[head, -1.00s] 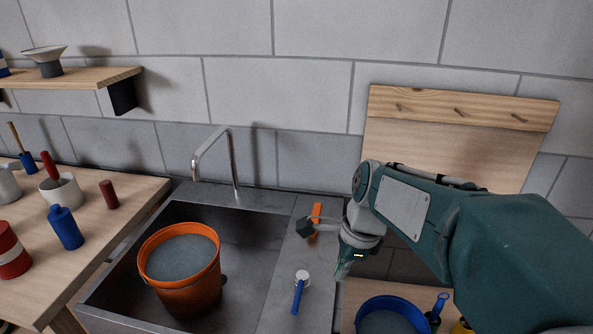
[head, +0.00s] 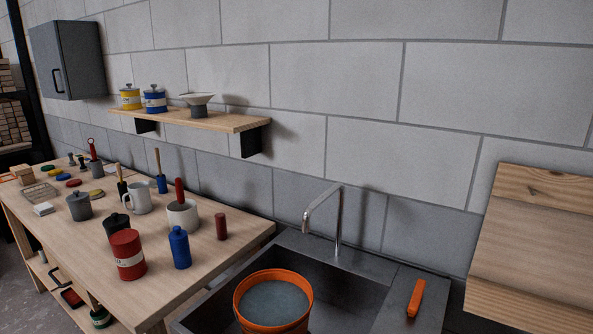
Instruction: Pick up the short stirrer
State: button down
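I cannot tell for certain which thing is the short stirrer. A red handle (head: 179,190) stands up out of a white pot (head: 182,217) on the wooden bench. A red handle with a looped end (head: 92,148) stands in a grey cup (head: 96,169) further left. A wooden-handled tool with a blue lower part (head: 159,170) and a dark tool with a wooden handle (head: 121,182) stand behind the white mug (head: 138,198). My gripper and arm are out of view.
An orange bucket (head: 246,305) of grey liquid stands in the sink under the tap (head: 338,215). An orange-handled tool (head: 415,297) lies on the sink's right ledge. A red tin (head: 127,262) and blue bottle (head: 180,248) stand at the bench front. A shelf (head: 226,123) hangs above.

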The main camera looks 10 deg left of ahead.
aim_at(117, 166)
jog(key=k+j, duration=0.15)
jog(key=j, duration=0.15)
jog(key=k+j, duration=0.15)
jog(key=j, duration=0.2)
jog(key=k+j, duration=0.15)
jog(key=j, duration=0.15)
jog(key=j+u, duration=0.15)
jog(key=j, duration=0.9)
jog(key=j+u, duration=0.1)
jog(key=j, duration=0.95)
jog(key=i+j, duration=0.15)
jog(key=j, duration=0.2)
jog(key=i+j, duration=0.15)
jog(key=j, duration=0.2)
jog(key=i+j, duration=0.1)
jog(key=j, duration=0.25)
jog(key=i+j, duration=0.15)
jog(key=j, duration=0.2)
jog(key=i+j+u, duration=0.1)
jog(key=j, duration=0.25)
jog(key=i+j, duration=0.2)
jog(key=j, duration=0.15)
jog(key=z, duration=2)
jog(key=u, duration=2.05)
